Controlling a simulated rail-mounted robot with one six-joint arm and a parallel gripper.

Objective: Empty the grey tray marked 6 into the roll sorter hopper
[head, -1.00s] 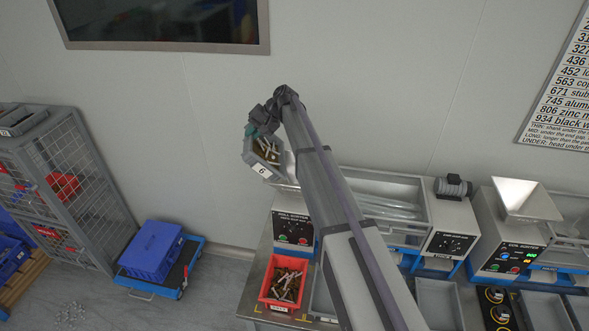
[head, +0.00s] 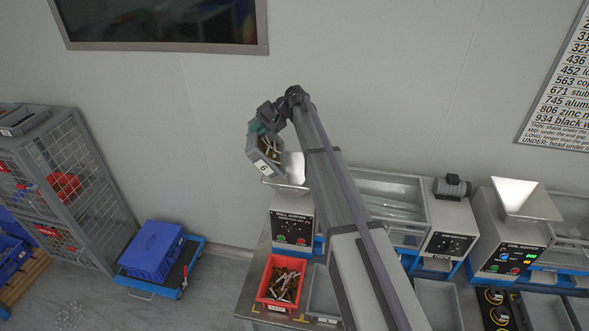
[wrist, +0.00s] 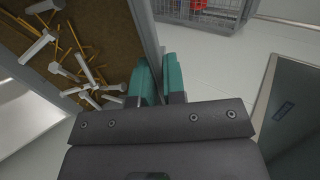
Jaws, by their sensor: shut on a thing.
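The grey tray marked 6 (head: 258,160) is held up in the air in the head view, tilted with its labelled end down to the right. It holds loose pale and brass-coloured screws. My gripper (head: 259,127), with teal fingers, is shut on a tray wall. In the wrist view the teal fingers (wrist: 159,80) pinch the tray wall (wrist: 146,35), and screws (wrist: 75,70) lie on the brown tray floor. The roll sorter (head: 293,222) stands below, with its hopper (head: 292,172) just right of and below the tray. My arm hides part of the hopper's right side.
A red bin (head: 281,281) of screws stands on the bench in front of the roll sorter. Another sorter with a pale hopper (head: 525,200) is at the right. A mesh cage (head: 75,180) and a blue crate (head: 151,250) on a trolley stand left.

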